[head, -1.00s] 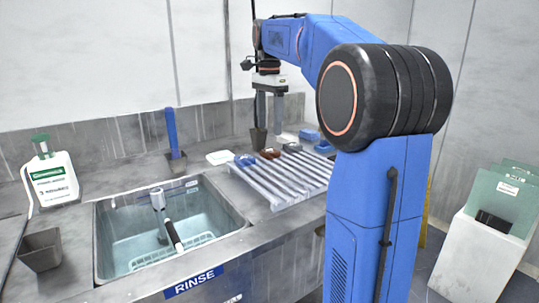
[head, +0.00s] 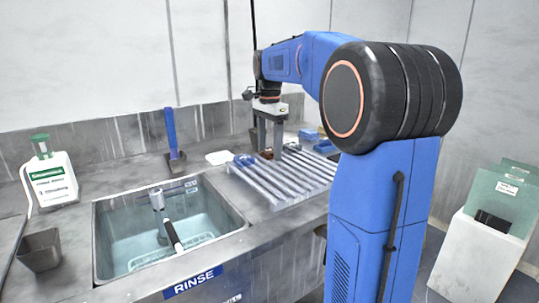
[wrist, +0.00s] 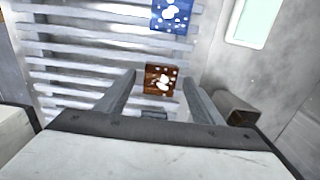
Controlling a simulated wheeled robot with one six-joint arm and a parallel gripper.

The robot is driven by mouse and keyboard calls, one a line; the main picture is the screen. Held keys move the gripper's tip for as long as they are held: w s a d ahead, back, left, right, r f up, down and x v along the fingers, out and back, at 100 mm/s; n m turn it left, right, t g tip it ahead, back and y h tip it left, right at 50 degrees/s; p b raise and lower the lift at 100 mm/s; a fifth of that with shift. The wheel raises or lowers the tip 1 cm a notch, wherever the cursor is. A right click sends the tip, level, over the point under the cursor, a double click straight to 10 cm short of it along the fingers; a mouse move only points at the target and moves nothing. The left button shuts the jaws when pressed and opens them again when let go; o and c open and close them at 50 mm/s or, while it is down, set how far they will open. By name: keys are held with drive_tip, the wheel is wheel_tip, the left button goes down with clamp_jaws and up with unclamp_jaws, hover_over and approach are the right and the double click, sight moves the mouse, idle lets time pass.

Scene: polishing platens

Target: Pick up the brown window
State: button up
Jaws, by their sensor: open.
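The brown window (wrist: 162,79) is a small square piece with white spots, seen in the wrist view on the ribbed rack (wrist: 75,66). It shows between the two fingers of my gripper (wrist: 159,80), which is open, with a gap on each side. In the head view the brown window (head: 266,154) is mostly hidden behind the fingers of my gripper (head: 270,152), which point down at the back of the rack (head: 283,184). I cannot tell how far the fingertips are above the rack.
A blue spotted piece (wrist: 172,14) lies on the rack near the brown one. A white-rimmed pale green tray (wrist: 245,20) and a grey cup (wrist: 235,108) are to the right in the wrist view. The sink (head: 120,206) is left of the rack.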

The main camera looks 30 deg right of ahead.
drive_tip(key=c, duration=1.2)
